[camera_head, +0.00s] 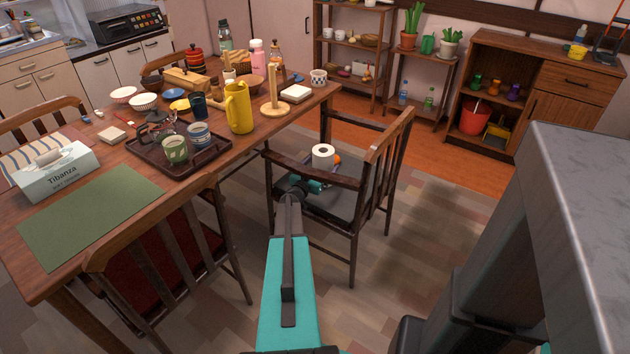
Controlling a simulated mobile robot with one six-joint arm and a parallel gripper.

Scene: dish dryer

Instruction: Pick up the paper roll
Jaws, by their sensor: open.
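The paper roll (323,156) is white with a dark core hole at its top. It stands upright on the seat of the dark wooden armchair (348,191) at the right end of the table. My gripper (319,184) is at the end of my teal arm, at the chair's near armrest, just in front of and below the roll in the picture. It is open. Its fingertips are small and partly hidden, and I cannot tell whether they touch the roll.
An orange item (337,159) lies beside the roll. The chair's armrest (314,165) and slatted back (388,150) flank the seat. The wooden table (194,191) is crowded with dishes, a yellow pitcher (239,107) and a wooden stand (274,88). Floor right of the chair is clear.

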